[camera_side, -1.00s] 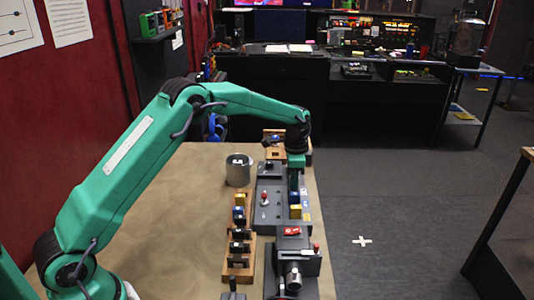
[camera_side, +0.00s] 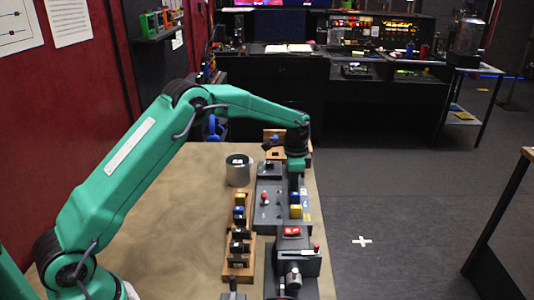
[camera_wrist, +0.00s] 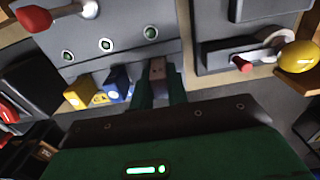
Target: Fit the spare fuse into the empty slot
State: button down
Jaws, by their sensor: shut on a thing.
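My gripper (camera_wrist: 160,92) is shut on a small reddish-brown block, seemingly the spare fuse (camera_wrist: 157,68). In the side view my gripper (camera_side: 296,184) points down at the right side of the grey panel (camera_side: 270,222). The held block is in line with a blue fuse (camera_wrist: 117,82) and a yellow fuse (camera_wrist: 77,93) at the panel's edge. Those two also show in the side view, blue (camera_side: 296,197) and yellow (camera_side: 296,212). The slot under the held block is hidden by my fingers, so I cannot tell whether the block is seated.
A wooden rack (camera_side: 236,275) with several blocks stands left of the panel. A grey cup (camera_side: 238,172) is behind it. A red-knobbed lever (camera_side: 264,197) stands on the panel. A device with a red top (camera_side: 291,231) is in front. The table's left part is clear.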

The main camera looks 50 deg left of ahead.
jog(key=c, duration=1.3)
grip_release()
jog(key=shift+o, duration=0.8)
jog(key=shift+r, duration=0.1)
jog(key=shift+r, duration=3.4)
